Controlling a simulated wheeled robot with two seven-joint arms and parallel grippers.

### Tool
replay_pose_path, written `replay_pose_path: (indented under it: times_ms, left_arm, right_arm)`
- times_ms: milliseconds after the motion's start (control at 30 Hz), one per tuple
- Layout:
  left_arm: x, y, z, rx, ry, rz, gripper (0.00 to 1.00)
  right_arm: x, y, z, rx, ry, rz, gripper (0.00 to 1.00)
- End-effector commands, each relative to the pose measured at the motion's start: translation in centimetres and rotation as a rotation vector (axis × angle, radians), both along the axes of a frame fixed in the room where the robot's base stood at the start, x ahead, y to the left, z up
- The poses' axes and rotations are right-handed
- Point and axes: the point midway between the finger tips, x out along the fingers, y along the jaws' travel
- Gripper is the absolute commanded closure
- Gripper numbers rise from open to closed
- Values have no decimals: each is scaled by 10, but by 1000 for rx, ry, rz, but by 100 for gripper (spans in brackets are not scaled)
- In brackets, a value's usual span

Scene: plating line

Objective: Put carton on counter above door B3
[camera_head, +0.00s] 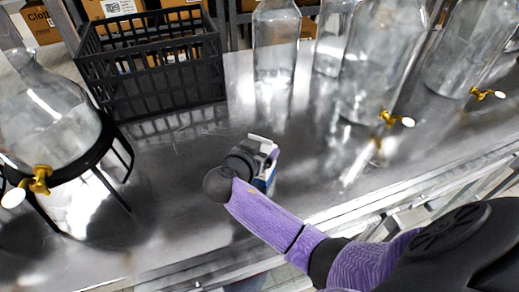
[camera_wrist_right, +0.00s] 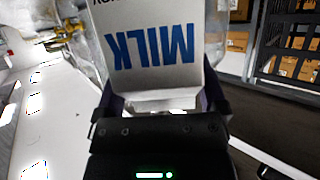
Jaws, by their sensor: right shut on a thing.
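The milk carton (camera_wrist_right: 150,45) is white with blue letters and fills the upper middle of the right wrist view. My right gripper (camera_wrist_right: 160,105) is shut on it. In the head view my right gripper (camera_head: 262,152) is over the shiny metal counter (camera_head: 215,215), and a small white and blue part of the carton (camera_head: 263,183) shows beside it; the wrist hides most of it. I cannot tell whether the carton touches the counter. No label for door B3 is readable. My left gripper is not in view.
A black crate (camera_head: 150,75) stands at the back left. A glass dispenser (camera_head: 45,110) in a black stand is at the left. Several glass vessels, two with brass taps (camera_head: 390,118), line the back right. The counter's middle is mostly clear. Cardboard boxes (camera_head: 110,10) are behind.

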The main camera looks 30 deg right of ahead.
Motion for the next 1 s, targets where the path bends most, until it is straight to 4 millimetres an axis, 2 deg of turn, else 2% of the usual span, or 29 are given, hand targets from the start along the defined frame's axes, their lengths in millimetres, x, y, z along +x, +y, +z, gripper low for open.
replay_pose_path:
  times_ms: [167,200,467,567,800,1000]
  left_arm:
    - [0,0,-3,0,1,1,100]
    - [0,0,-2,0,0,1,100]
    - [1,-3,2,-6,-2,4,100]
    - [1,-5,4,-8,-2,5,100]
    - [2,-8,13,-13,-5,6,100]
    - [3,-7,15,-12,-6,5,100]
  right_arm:
    - [0,0,-2,0,-1,0,100]
    - [0,0,-2,0,0,0,1]
    - [0,0,3,-1,-1,0,0]
    - [-8,14,8,3,1,3,0]
    - [-41,67,34,5,0,1,0]
    - [-56,92,46,2,-1,-1,0]
